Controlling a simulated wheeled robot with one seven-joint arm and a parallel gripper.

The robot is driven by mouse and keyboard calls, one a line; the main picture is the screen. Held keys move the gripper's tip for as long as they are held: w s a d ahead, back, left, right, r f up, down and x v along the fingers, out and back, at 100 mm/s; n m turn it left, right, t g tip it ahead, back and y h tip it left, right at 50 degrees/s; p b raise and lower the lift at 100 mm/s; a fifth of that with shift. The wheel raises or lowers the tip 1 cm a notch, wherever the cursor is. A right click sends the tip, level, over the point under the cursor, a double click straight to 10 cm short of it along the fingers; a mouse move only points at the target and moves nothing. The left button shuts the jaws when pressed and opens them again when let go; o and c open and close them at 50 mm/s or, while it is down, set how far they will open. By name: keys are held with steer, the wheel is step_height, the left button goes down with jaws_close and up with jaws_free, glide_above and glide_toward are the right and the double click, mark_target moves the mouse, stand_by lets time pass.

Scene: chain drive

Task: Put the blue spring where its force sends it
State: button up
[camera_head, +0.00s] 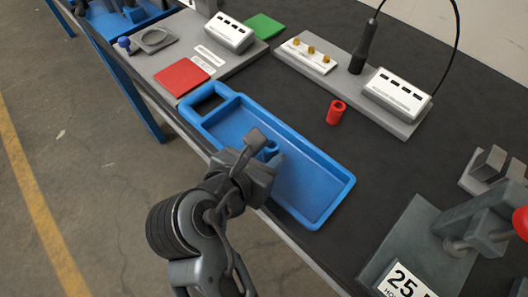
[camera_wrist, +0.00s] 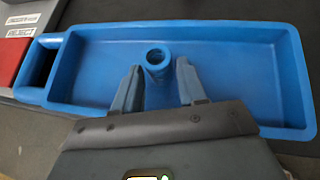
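The blue spring (camera_wrist: 157,60) stands upright as a short hollow cylinder in the large compartment of the blue tray (camera_wrist: 270,28). In the head view the spring (camera_head: 271,146) is partly hidden by my gripper (camera_head: 266,152). In the wrist view my gripper (camera_wrist: 160,72) is open, with one fingertip to each side of the spring. I cannot tell whether either finger touches it. The blue tray (camera_head: 335,196) lies along the table's near edge.
A second display box (camera_head: 397,94) and a grey press (camera_head: 475,225) are at the right.

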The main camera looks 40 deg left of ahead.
steer(key=shift+o, duration=1.4)
steer(key=shift+s+r, duration=0.2)
steer(key=shift+r, duration=0.1)
steer(key=v, duration=1.1)
steer(key=shift+s, duration=0.2)
steer(key=shift+s+d+r, duration=0.1)
